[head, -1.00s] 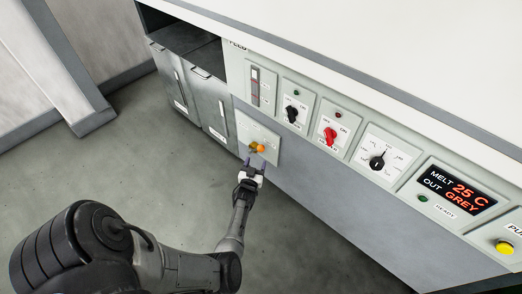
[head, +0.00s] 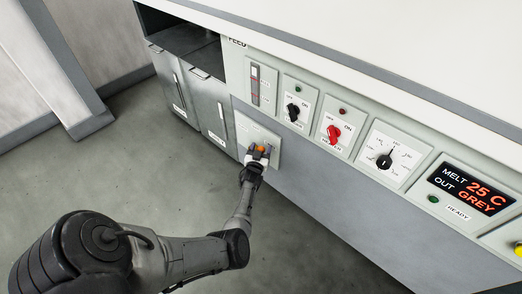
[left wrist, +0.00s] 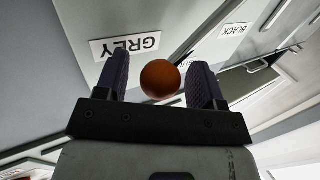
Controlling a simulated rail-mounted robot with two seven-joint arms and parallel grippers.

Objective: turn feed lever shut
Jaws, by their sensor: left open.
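The feed lever's orange knob (head: 261,149) sticks out from a pale plate (head: 243,126) low on the panel front. My left gripper (head: 259,153) is at the knob, its fingers pointing at the plate. In the left wrist view the orange ball knob (left wrist: 160,79) shows between the two dark fingers of the open left gripper (left wrist: 163,83), with a gap to the right finger. My right gripper is not in view.
A black knob (head: 292,112), a red knob (head: 333,134) and a dial (head: 384,161) line the panel above right. A display (head: 472,189) reads MELT 25 C, OUT GREY. Grey bins (head: 208,104) stand left of the plate. The floor below is clear.

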